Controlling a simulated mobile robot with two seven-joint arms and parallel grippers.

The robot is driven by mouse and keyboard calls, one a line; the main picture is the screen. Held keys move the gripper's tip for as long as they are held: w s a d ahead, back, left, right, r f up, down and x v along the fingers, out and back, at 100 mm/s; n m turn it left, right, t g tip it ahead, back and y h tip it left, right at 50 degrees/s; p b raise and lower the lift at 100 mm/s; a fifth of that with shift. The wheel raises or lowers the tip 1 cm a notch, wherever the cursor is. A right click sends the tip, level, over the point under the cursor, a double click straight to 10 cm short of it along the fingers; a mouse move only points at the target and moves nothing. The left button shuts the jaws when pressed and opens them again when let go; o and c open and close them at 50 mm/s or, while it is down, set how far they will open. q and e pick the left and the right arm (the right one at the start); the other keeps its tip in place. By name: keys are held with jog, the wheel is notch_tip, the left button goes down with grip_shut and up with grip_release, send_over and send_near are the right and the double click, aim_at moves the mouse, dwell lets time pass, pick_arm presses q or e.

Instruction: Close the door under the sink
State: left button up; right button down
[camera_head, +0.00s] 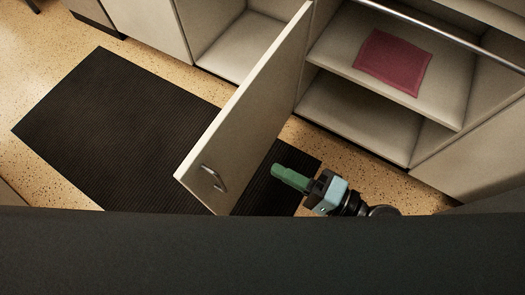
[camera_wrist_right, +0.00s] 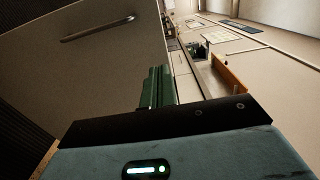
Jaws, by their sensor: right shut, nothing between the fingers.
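The cabinet door (camera_head: 245,115) stands wide open, swung out over the dark mat, with a metal bar handle (camera_head: 213,178) near its free edge. In the right wrist view the door (camera_wrist_right: 100,65) fills the left side, and its handle (camera_wrist_right: 98,28) shows at the top. My right gripper (camera_head: 274,169) is shut and empty, its green fingers to the right of the door's free end. In the wrist view the green fingers (camera_wrist_right: 157,88) appear close beside the door's edge; I cannot tell whether they touch. My left gripper is not in view.
The open cabinet (camera_head: 355,118) has a shelf with a red cloth (camera_head: 393,62) on it. A metal rail (camera_head: 450,35) runs along the front above. A ribbed black mat (camera_head: 110,130) lies on the speckled floor (camera_head: 50,50). Floor left of the door is clear.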

aim_at(214, 136)
jog(key=p+x, duration=0.1)
jog(key=x, duration=1.2)
jog(key=shift+w+a, duration=0.1)
jog(key=shift+w, duration=0.05)
